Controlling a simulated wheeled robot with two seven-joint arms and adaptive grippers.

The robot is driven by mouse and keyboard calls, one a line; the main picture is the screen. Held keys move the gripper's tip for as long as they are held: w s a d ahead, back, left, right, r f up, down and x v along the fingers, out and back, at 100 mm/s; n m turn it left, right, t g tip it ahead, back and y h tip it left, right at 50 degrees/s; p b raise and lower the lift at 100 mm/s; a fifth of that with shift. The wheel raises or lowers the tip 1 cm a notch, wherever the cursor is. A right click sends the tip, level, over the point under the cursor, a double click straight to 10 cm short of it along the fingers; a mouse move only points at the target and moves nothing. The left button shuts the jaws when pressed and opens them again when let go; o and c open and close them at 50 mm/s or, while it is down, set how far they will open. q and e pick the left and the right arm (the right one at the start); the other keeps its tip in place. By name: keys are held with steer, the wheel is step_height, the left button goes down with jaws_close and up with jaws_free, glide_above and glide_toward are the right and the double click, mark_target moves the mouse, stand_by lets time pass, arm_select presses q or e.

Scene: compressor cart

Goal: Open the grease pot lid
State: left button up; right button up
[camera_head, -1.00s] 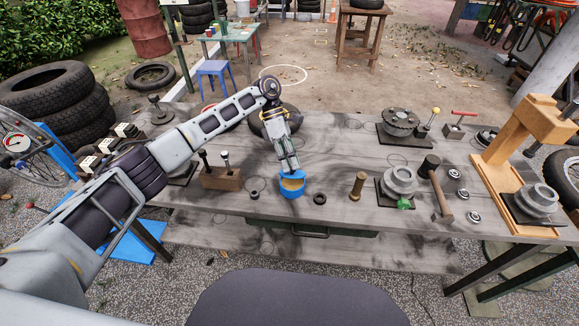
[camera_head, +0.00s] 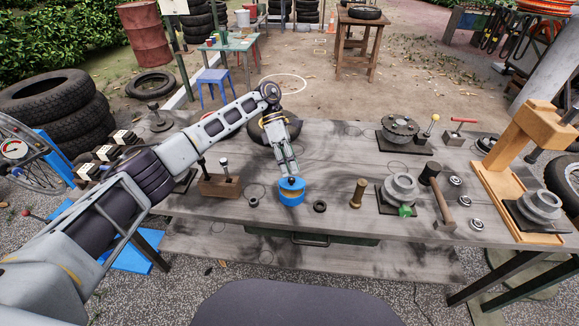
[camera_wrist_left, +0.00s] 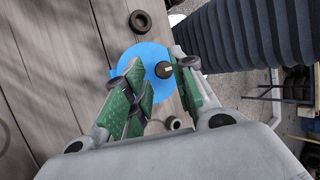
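The blue grease pot (camera_head: 291,199) stands on the workbench near its front edge. Its blue lid (camera_head: 291,183) with a small dark knob covers most of the top, and a tan band shows between lid and pot body. In the left wrist view the lid is a blue disc (camera_wrist_left: 135,62) with the knob (camera_wrist_left: 164,70) off centre. My left gripper (camera_head: 287,174) is over the lid, pointing down. Its green-padded fingers (camera_wrist_left: 160,85) are apart, with the knob past their tips, close to the right finger; I cannot tell whether they touch. My right gripper is not in view.
A black ring (camera_head: 319,206) lies right of the pot, and a brass cylinder (camera_head: 357,193) stands further right. A wooden block with tools (camera_head: 219,185) is to the left. A hammer (camera_head: 437,195) and flanged metal parts (camera_head: 400,188) crowd the right side.

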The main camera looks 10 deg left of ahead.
arm_select(q)
steer(key=shift+o, duration=0.8)
steer(key=shift+w+r, duration=0.1)
steer(key=shift+r, duration=0.05)
steer(key=v, duration=1.1)
steer(key=shift+w+a+r, duration=0.15)
steer(key=shift+a+r, duration=0.05)
steer(key=shift+r, duration=0.05)
stand_by(0.4)
